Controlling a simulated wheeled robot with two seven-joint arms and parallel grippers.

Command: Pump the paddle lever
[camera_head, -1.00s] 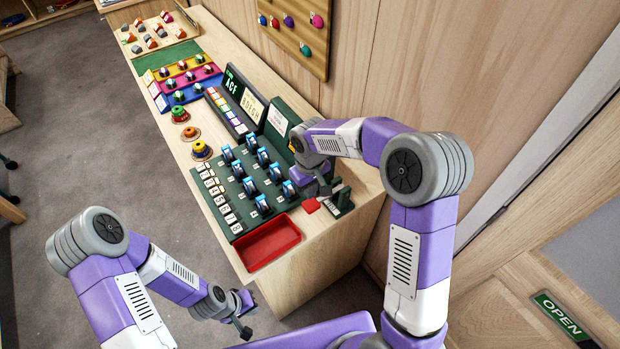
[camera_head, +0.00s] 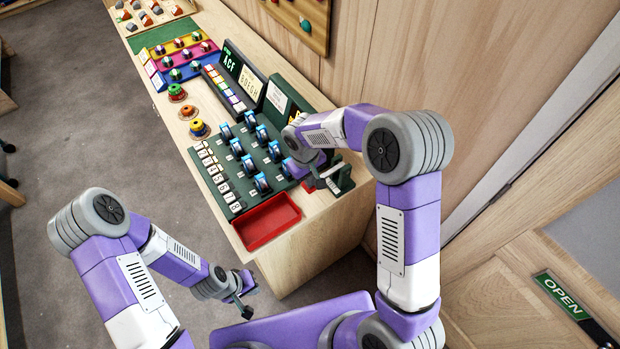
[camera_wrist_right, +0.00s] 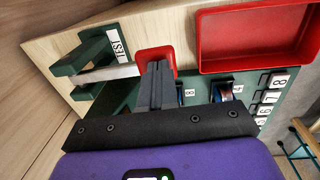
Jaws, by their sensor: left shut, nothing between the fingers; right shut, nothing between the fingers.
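The paddle lever's red paddle (camera_wrist_right: 153,54) shows in the right wrist view, just beyond my right fingertips (camera_wrist_right: 155,72). A pale bar runs left from it to a green bracket (camera_wrist_right: 90,55) beside a "TEST" label. My right gripper is shut and empty. Its fingertips overlap the paddle in the picture; I cannot tell whether they touch. In the head view my right gripper (camera_head: 320,182) is at the green bracket (camera_head: 342,178) on the table's near right, and mostly hides the paddle. My left gripper (camera_head: 245,308) is shut and empty, low in front of the table.
A red tray (camera_head: 268,240) lies left of the paddle. A dark green board with several blue devices (camera_head: 262,183) and numbered tiles (camera_head: 222,187) sits behind it. Upright display panels (camera_head: 240,75) stand along the wall side. Floor left of the table (camera_head: 110,150) is clear.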

